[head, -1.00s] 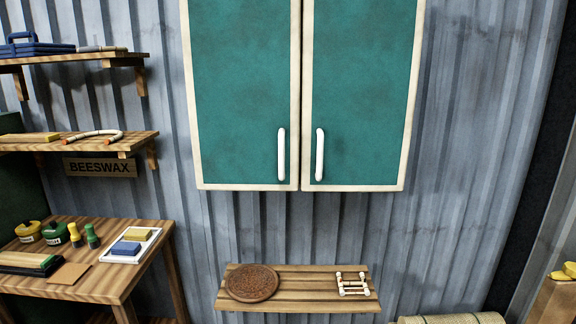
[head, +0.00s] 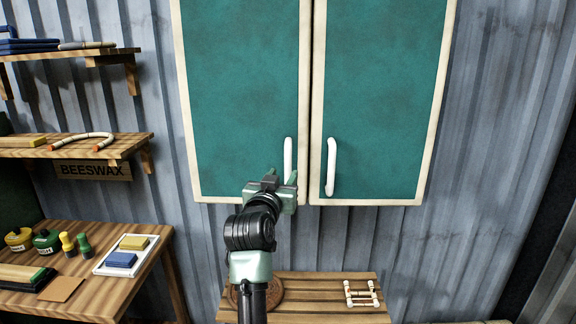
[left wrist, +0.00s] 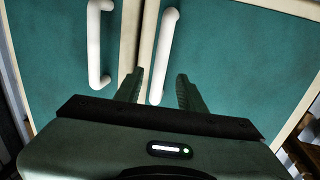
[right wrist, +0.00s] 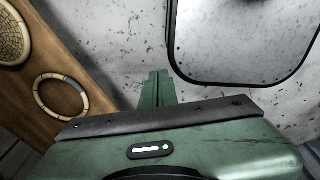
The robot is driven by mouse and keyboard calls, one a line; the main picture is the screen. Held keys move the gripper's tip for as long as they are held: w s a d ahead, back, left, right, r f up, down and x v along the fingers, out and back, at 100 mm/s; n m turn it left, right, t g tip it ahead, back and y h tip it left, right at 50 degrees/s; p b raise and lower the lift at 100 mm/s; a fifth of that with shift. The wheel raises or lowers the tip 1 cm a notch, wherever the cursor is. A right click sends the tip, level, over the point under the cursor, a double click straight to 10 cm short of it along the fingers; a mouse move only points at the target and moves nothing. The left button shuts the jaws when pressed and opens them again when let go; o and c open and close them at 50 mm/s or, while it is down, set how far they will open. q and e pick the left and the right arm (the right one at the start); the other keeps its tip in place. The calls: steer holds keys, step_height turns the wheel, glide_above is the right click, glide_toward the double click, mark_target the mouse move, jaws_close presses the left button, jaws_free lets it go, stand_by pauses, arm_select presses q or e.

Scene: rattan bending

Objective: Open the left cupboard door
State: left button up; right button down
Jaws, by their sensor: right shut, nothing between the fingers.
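The left cupboard door (head: 240,95) is teal with a cream frame and is closed. Its white handle (head: 288,155) stands upright near the lower inner edge. My left gripper (head: 280,178) is open at the lower part of this handle. In the left wrist view, which seems turned upside down, the left door's handle (left wrist: 165,55) lines up between the spread fingers (left wrist: 158,88); I cannot tell whether they reach around it. The right door (head: 385,90) is closed, with its own handle (head: 330,168). My right gripper (right wrist: 155,85) is shut and empty, away from the cupboard.
A slatted wooden shelf (head: 330,290) below the cupboard holds a round woven disc, partly hidden by my left arm, and a small rattan frame (head: 361,293). Shelves (head: 120,145) and a workbench (head: 150,262) stand at the left. The wall right of the cupboard is clear.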

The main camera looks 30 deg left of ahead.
mark_target(287, 169)
arm_select(q)
steer(key=p+x, duration=0.1)
steer(key=x, duration=0.4)
steer(key=shift+w+a+p, duration=0.15)
steer(key=shift+w+p, duration=0.2)
steer(key=shift+p, duration=0.05)
steer(key=shift+w+a+f, duration=0.1)
steer(key=shift+w, duration=0.15)
arm_select(e)
steer(key=shift+w+a+r, duration=0.2)
steer(key=shift+a+r, duration=0.05)
steer(key=shift+r, duration=0.35)
steer(key=shift+w+a+r, duration=0.15)
steer(key=shift+a+r, duration=0.05)
steer(key=shift+r, duration=0.35)
steer(key=shift+a, duration=0.1)
arm_select(q)
jaws_close()
arm_select(e)
steer(key=shift+d, duration=0.3)
